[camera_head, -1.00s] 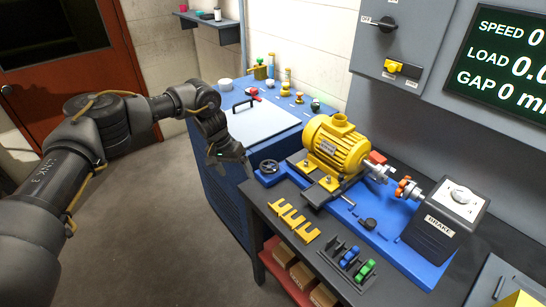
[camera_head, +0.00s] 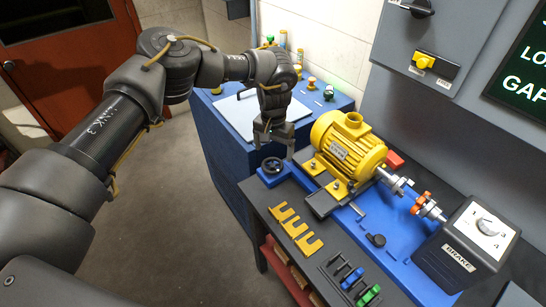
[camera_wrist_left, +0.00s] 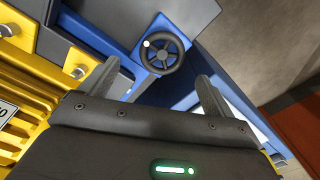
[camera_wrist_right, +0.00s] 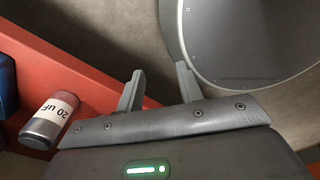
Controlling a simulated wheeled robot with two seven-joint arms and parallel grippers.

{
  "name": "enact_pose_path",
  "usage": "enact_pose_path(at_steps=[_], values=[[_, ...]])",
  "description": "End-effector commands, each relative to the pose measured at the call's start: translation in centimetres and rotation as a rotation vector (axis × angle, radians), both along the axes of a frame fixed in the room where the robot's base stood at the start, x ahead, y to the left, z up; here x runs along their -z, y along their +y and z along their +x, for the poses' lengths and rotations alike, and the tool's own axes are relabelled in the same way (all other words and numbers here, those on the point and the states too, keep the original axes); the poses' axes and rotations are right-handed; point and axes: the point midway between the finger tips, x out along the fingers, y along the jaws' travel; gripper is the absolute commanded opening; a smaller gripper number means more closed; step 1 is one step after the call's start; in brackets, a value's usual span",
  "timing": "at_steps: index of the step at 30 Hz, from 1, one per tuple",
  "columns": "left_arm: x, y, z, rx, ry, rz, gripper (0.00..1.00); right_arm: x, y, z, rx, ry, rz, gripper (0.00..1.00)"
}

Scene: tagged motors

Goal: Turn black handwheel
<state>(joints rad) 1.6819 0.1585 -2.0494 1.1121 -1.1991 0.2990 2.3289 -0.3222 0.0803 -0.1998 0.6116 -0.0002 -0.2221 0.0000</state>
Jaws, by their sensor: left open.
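The black handwheel (camera_head: 272,166) sits at the left end of the blue motor base (camera_head: 385,235), beside the yellow motor (camera_head: 350,145). In the left wrist view the handwheel (camera_wrist_left: 162,54) shows its spokes, its hub and a pale knob on its rim, a little beyond the fingertips. My left gripper (camera_head: 274,149) is open and empty, just above and behind the handwheel, apart from it. Its two spread fingers (camera_wrist_left: 155,80) frame the wheel in the left wrist view. My right gripper (camera_wrist_right: 159,80) shows only in its wrist view, fingers apart with nothing between them.
Yellow forked shims (camera_head: 295,228) lie in front of the motor. The brake box (camera_head: 465,245) stands at the right end. A blue cabinet (camera_head: 218,160) is behind the handwheel. In the right wrist view a labelled capacitor (camera_wrist_right: 50,120) lies on a red shelf (camera_wrist_right: 85,75).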

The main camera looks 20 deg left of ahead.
Motion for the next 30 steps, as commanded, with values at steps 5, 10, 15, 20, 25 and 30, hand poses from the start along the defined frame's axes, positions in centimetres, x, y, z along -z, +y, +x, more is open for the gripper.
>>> enact_pose_path(at_steps=[5,10,15,20,25,30], values=[[2.9,0.2,-0.2,-0.003,0.002,0.001,0.89,-1.3,0.1,2.5,0.0,-0.033,0.002,0.36],[4.9,0.2,-0.1,-0.004,0.001,0.001,0.89,-1.8,0.3,4.0,0.0,-0.055,0.005,0.36],[5.5,0.2,0.0,-0.003,-0.001,0.001,0.89,-1.8,0.2,2.8,0.0,-0.04,0.005,0.36],[5.6,0.2,0.0,-0.003,-0.001,0.0,0.89,-1.8,0.2,1.7,0.0,-0.025,0.003,0.36],[5.6,0.2,0.0,-0.003,-0.001,0.0,0.75,-1.8,0.2,1.7,0.0,-0.024,0.003,0.36],[5.6,0.2,0.0,-0.003,-0.001,0.0,0.52,-1.8,0.2,2.0,0.0,-0.028,0.003,0.36]])
